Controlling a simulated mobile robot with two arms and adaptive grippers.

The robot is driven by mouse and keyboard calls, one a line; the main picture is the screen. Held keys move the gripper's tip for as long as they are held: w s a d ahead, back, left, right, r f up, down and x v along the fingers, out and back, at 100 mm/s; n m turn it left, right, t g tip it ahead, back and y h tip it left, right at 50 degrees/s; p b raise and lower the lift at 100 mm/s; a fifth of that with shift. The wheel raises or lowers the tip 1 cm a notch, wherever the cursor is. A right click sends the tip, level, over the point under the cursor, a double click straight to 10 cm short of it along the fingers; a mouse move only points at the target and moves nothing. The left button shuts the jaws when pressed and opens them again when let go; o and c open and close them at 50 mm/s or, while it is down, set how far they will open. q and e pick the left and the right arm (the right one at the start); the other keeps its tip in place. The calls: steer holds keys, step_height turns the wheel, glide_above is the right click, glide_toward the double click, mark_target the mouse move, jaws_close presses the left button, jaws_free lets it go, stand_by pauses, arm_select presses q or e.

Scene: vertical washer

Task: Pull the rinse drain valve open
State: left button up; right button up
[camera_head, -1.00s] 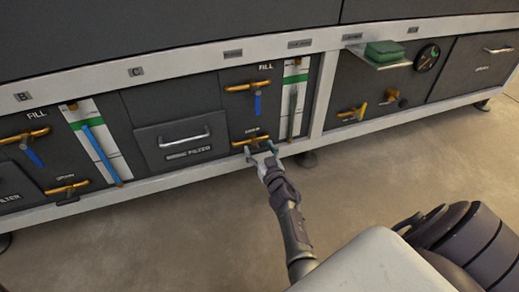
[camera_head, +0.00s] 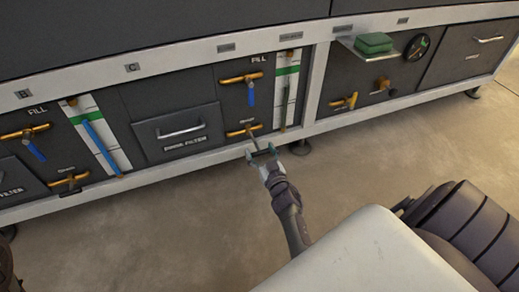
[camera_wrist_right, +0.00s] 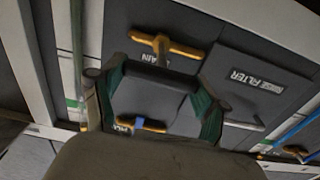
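The rinse drain valve has an orange crossbar (camera_head: 246,131) low on the panel, right of the filter drawer. A thin stem runs out from it to a dark bar handle (camera_head: 262,154). My right gripper (camera_head: 264,157) is at this handle, a little out from the panel, with a finger at each end of the bar. In the right wrist view the dark handle (camera_wrist_right: 160,77) spans between the green-edged fingertips (camera_wrist_right: 163,88), with the orange valve (camera_wrist_right: 165,46) and its drain label behind. The exact finger contact is hard to see.
The rinse filter drawer (camera_head: 180,130) is left of the valve. A fill valve with a blue lever (camera_head: 251,93) is above, and a gauge strip (camera_head: 288,92) is at right. A white lower rail (camera_head: 130,180) edges the panel. The floor (camera_head: 150,230) in front is clear.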

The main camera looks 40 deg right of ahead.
mark_target(261, 152)
steer(key=o, duration=0.4)
steer(key=shift+s, duration=0.25)
steer(key=shift+o, duration=0.2)
steer(key=shift+r, duration=0.35)
step_height(261, 152, up, 9)
steer(key=shift+r, duration=0.1)
steer(key=shift+a, duration=0.1)
